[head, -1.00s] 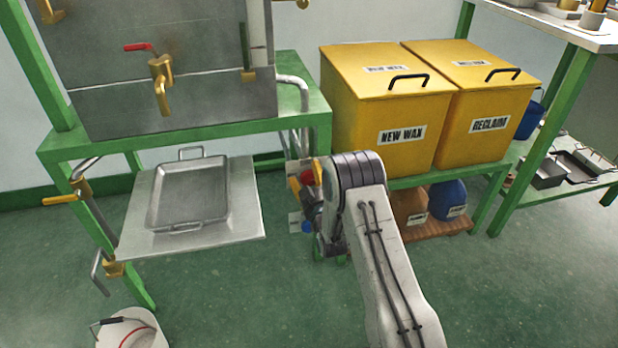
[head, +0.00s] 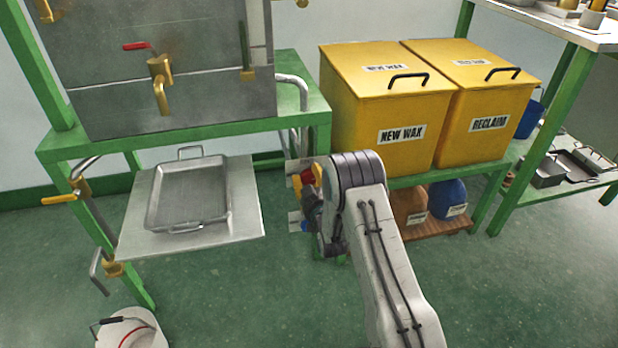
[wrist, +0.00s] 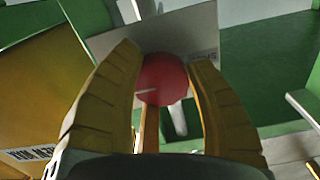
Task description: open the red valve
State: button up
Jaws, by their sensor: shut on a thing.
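The red valve (wrist: 163,78) is a round red knob with a pale mark, between my two yellow finger pads in the wrist view. My gripper (wrist: 164,62) is shut on it, one finger on each side. In the head view my gripper (head: 309,186) is at the green stand's right leg, and only a small part of the red valve (head: 317,171) shows beside it. My own arm hides most of the valve there. The fingers cover the knob's sides.
A blue knob (head: 304,226) sits just below. A metal pan (head: 186,195) rests on a plate to the left. A red-handled brass tap (head: 160,75) is on the metal tank. Yellow NEW WAX (head: 385,110) and RECLAIM (head: 487,110) bins stand to the right. The front floor is mostly clear.

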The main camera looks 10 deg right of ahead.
jog(key=shift+w+a+r, duration=0.1)
jog(key=shift+r, duration=0.3)
jog(key=o, duration=0.8)
jog(key=shift+c, duration=0.2)
jog(key=o, duration=0.4)
jog(key=shift+f, duration=0.1)
jog(key=shift+s+f, duration=0.1)
jog(key=shift+s, duration=0.1)
jog(key=shift+s, duration=5.9)
